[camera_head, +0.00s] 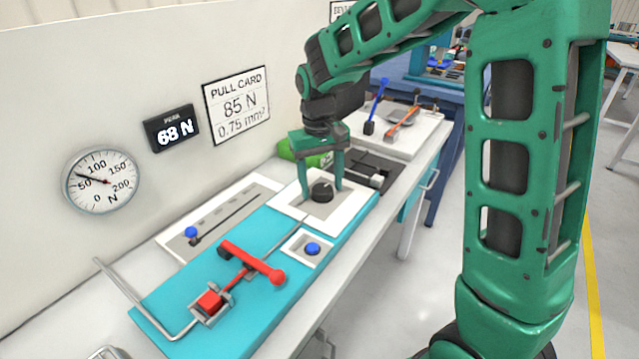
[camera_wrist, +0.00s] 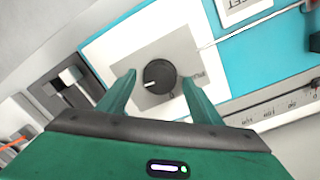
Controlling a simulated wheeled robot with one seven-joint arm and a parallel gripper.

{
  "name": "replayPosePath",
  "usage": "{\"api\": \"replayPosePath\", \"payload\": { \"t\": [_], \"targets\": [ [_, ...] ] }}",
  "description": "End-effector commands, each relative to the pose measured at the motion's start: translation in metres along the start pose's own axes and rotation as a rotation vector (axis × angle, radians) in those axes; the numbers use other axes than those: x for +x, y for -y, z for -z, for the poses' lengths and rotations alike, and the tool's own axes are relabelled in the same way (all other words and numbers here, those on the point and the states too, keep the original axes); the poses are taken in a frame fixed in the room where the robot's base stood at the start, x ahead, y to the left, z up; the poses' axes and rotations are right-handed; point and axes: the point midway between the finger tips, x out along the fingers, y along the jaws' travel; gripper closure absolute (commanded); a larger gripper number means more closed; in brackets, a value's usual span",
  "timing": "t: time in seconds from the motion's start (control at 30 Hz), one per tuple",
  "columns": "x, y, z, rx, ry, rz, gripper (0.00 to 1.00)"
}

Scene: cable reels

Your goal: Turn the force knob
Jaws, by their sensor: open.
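The force knob (camera_head: 321,190) is a black round knob on a grey plate with a white surround, at the far end of the teal fixture board. In the wrist view the knob (camera_wrist: 160,77) shows a white pointer line aimed left. My gripper (camera_head: 322,188) is above the plate, pointing down, with its two green fingers open, one on each side of the knob. In the wrist view the fingers (camera_wrist: 158,85) flank the knob, with a visible gap on each side. I cannot tell how deep the fingertips reach.
A display (camera_head: 171,129) reads 68 N, and a pull card (camera_head: 237,104) reads 85 N, 0.75 mm². A dial gauge (camera_head: 102,180) hangs left. A red lever (camera_head: 252,262), a blue button (camera_head: 312,248) and a blue-knobbed slider (camera_head: 191,233) are nearer on the bench.

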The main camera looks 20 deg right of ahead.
Motion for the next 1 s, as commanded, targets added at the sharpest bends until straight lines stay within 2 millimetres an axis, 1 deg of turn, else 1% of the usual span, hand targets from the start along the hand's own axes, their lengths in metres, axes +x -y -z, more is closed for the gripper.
{"api": "replayPosePath", "payload": {
  "t": [0.17, 0.4, 0.6, 0.7, 0.8, 1.0],
  "targets": [
    [-0.016, 0.000, 0.001, 0.000, -0.003, 0.001, 0.41],
    [-0.060, 0.000, 0.002, 0.000, -0.004, 0.000, 0.41],
    [-0.091, 0.000, 0.002, 0.001, -0.003, 0.001, 0.41],
    [-0.101, 0.000, 0.002, 0.001, -0.002, 0.000, 0.41],
    [-0.105, 0.000, 0.002, 0.001, -0.002, 0.000, 0.41],
    [-0.107, 0.000, 0.002, 0.001, -0.001, 0.000, 0.41]
  ]
}}
